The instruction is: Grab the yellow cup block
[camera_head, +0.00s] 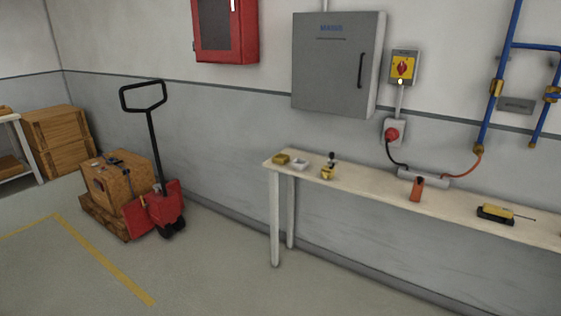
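A small yellow block-like thing (281,158) sits near the left end of the long narrow table (375,190). Its details are too small to make out. A second yellow thing (327,173) with a dark upright part behind or on it (331,158) stands a little to the right. I cannot tell for sure which one is the yellow cup block. A small white hollow-looking piece (300,165) lies between them. Neither of my grippers shows in the head view.
An orange-red thing (416,190), a grey power strip (423,178) and a yellow-black device (496,212) are farther right on the table. A red pallet jack (160,208) and wooden crate (120,183) stand at left. Floor in front is clear.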

